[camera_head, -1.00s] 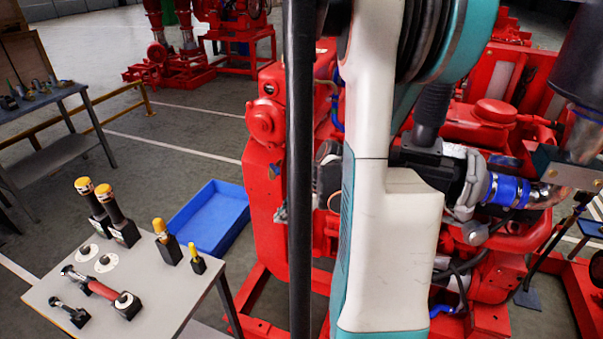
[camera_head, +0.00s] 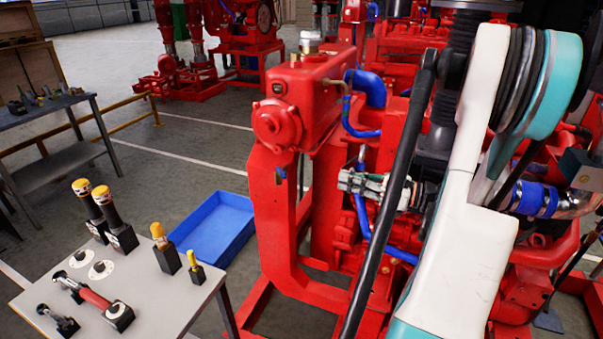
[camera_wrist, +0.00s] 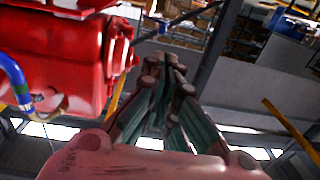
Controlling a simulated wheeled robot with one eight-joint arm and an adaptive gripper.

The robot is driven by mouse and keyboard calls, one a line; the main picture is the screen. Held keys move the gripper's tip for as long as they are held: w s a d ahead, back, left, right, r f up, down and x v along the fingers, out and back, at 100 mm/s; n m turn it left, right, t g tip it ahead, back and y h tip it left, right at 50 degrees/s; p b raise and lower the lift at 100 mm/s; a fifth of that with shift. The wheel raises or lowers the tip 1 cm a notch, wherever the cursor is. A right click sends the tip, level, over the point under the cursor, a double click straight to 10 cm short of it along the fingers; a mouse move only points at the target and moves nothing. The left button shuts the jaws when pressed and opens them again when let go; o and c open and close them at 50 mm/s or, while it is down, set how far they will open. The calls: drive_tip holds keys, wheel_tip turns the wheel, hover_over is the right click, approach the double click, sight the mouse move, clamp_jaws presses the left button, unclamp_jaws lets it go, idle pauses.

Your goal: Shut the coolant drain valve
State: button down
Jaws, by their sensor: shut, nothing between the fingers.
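A small blue-and-dark fitting (camera_head: 281,173), which looks like the coolant drain valve, sits on the red engine frame below the round red housing in the head view. It is too small to tell its handle position. My gripper (camera_head: 343,181) appears to the right of it, apart from it, in front of the red engine and blue hoses. In the wrist view my gripper (camera_wrist: 165,62) has its fingers together, with nothing between them. I cannot make out the valve in the wrist view.
The red engine (camera_head: 300,100) fills the middle, with a blue hose (camera_head: 362,130) near my gripper. A red block with a blue hose (camera_wrist: 70,60) is close on the left in the wrist view. A tool table (camera_head: 150,300) and blue tray (camera_head: 212,230) stand at left.

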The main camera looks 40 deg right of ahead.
drive_tip(key=shift+w, duration=0.1)
drive_tip(key=b+x, duration=0.3)
drive_tip(key=x, duration=1.1)
drive_tip(key=shift+a+f+h, duration=0.1)
drive_tip(key=shift+h, duration=0.2)
